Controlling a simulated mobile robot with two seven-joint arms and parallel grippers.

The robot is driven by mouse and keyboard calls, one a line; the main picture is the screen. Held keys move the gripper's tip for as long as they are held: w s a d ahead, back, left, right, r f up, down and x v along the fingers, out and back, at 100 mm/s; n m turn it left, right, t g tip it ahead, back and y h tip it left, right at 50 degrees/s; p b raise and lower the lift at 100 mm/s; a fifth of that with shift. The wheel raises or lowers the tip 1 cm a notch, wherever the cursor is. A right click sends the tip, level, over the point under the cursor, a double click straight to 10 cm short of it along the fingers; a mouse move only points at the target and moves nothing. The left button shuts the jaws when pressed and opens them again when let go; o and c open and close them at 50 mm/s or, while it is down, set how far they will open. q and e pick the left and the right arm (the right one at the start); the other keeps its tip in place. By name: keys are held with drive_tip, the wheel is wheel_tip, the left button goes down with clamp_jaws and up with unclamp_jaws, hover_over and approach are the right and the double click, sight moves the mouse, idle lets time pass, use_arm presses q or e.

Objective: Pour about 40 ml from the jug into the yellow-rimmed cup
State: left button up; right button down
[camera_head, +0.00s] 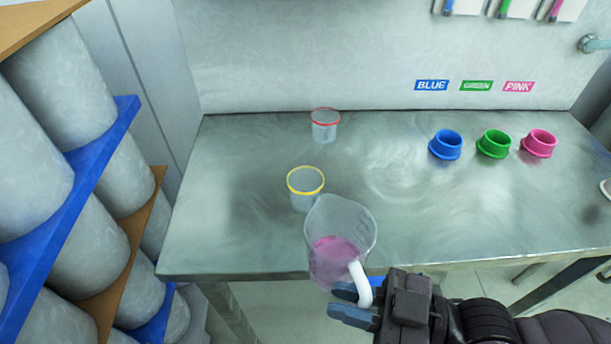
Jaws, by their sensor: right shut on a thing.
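The clear jug (341,226) has a white handle and holds pink liquid in its lower part. My right gripper (352,303) is shut on the white handle and holds the jug at the table's front edge, tilted slightly. The yellow-rimmed cup (304,195) stands upright on the steel table, just behind and left of the jug. The jug's upper edge overlaps the cup's lower right in the picture; I cannot tell whether they touch. The cup looks empty, though its bottom is partly hidden. My left gripper is not in view.
A red-rimmed cup (325,126) stands farther back on the steel table (240,230). Blue (446,144), green (494,144) and pink (539,143) round holders stand at the right. Shelves with large grey drums (62,95) are at the left. The table's left part is clear.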

sight(321, 252)
drive_tip(key=r+m, duration=0.1)
drive_tip(key=w+r+m+h+p, duration=0.1)
drive_tip(key=w+r+p, duration=0.1)
drive_tip(key=shift+w+a+r+m+g+h, duration=0.1)
drive_tip(key=shift+a+r+m+g+h, duration=0.2)
drive_tip(key=shift+a+m+g+h, duration=0.1)
drive_tip(key=shift+w+a+r+m+g+h+p, duration=0.1)
drive_tip(key=shift+w+r+m+g+h+p, duration=0.25)
drive_tip(key=shift+w+r+m+p, duration=0.45)
use_arm(q)
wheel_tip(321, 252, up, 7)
drive_tip(key=p, duration=0.5)
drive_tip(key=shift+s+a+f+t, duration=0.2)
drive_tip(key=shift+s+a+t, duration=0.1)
use_arm(e)
drive_tip(key=shift+w+a+r+m+g+h, duration=0.2)
drive_tip(key=shift+w+r+m+g+h, duration=0.2)
drive_tip(key=shift+w, duration=0.25)
drive_tip(key=shift+w+a+r+m+g+h, duration=0.15)
drive_tip(key=shift+w+r+m+g, duration=0.15)
drive_tip(key=shift+w+m+g, duration=0.35)
drive_tip(key=shift+w+a+r+m+g+h, duration=0.2)
drive_tip(key=shift+w+r+m+g+h, duration=0.15)
drive_tip(key=shift+w, duration=0.35)
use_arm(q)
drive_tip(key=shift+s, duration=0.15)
use_arm(e)
drive_tip(key=shift+w+r, duration=0.1)
drive_tip(key=shift+r, duration=0.05)
